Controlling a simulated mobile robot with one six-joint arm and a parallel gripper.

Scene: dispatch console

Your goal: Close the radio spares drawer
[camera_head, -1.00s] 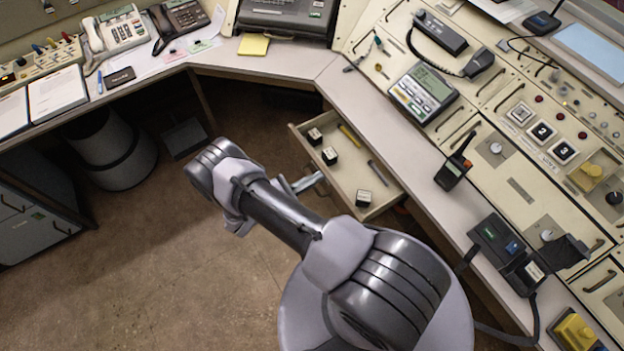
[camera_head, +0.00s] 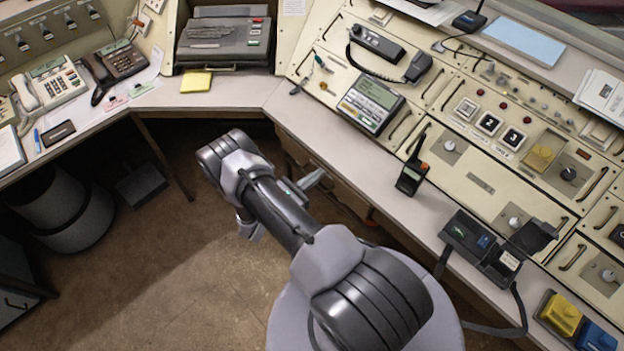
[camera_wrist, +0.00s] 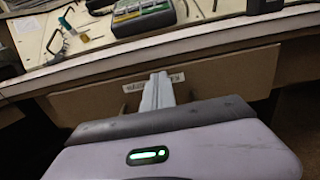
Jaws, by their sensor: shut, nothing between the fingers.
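The radio spares drawer is under the counter on the right. Its brown front (camera_wrist: 225,76) fills the middle of the wrist view, with a pale label (camera_wrist: 150,84) partly behind my fingers. In the head view the drawer front (camera_head: 347,194) sits under the counter edge, and its inside is no longer visible. I cannot tell whether it is fully flush. My gripper (camera_head: 321,175) is shut and empty, with its fingertips at the drawer front near the label; they also show in the wrist view (camera_wrist: 159,78). Contact looks likely but is not certain.
The counter edge (camera_head: 300,130) runs just above the drawer. A handheld radio (camera_head: 411,177) stands on the counter, with a dark open case (camera_head: 485,245) nearer. A dark bin (camera_head: 65,210) stands under the left desk. The floor (camera_head: 180,270) left of my arm is clear.

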